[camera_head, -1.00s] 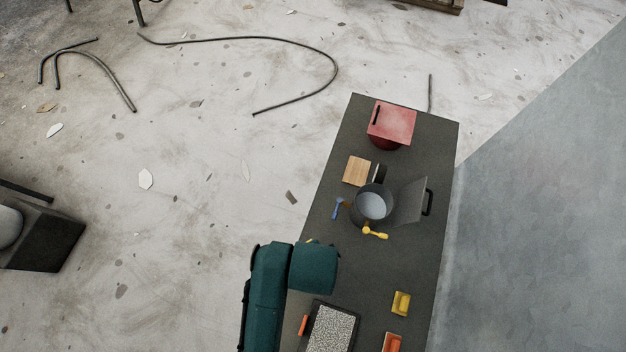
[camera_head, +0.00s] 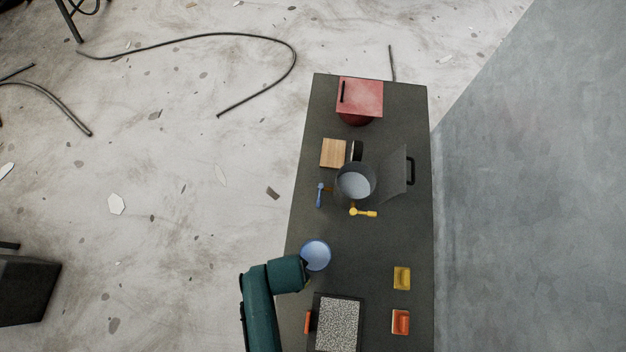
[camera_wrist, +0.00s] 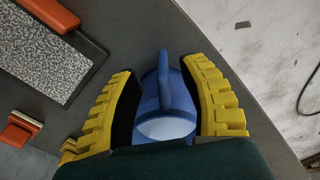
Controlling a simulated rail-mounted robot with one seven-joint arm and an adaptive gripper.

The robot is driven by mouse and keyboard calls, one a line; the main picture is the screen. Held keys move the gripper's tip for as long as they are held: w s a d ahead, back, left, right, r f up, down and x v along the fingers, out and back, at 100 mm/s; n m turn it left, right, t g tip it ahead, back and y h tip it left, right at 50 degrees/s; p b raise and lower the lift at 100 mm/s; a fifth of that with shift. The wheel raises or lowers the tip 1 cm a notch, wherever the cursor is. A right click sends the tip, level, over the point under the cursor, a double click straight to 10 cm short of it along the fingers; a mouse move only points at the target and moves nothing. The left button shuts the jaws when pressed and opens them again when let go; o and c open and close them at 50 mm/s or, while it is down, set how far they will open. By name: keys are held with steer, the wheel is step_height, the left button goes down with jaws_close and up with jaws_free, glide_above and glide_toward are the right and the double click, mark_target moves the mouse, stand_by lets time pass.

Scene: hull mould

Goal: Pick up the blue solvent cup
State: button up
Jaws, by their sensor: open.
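The blue solvent cup (camera_head: 316,255) stands on the dark table, beside the end of my arm in the head view. Its pale round inside faces up. In the wrist view the cup (camera_wrist: 150,101) lies between the two yellow, black-padded fingers of my gripper (camera_wrist: 160,68), with its blue handle pointing away between them. My gripper is open, with one finger on each side of the cup. I cannot tell whether either finger touches it. The near part of the cup is hidden by my gripper's body.
A speckled tray (camera_head: 337,324) with an orange handle is close to my arm. Yellow (camera_head: 402,278) and orange (camera_head: 401,321) blocks sit at the right edge. A grey pot (camera_head: 355,184), blue and yellow tools, a wooden block (camera_head: 333,153) and a red box (camera_head: 360,98) stand farther back.

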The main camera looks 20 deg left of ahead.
step_height(320, 180, down, 3)
steer(key=shift+a+f, duration=0.15)
steer(key=shift+f, duration=0.05)
jaws_close()
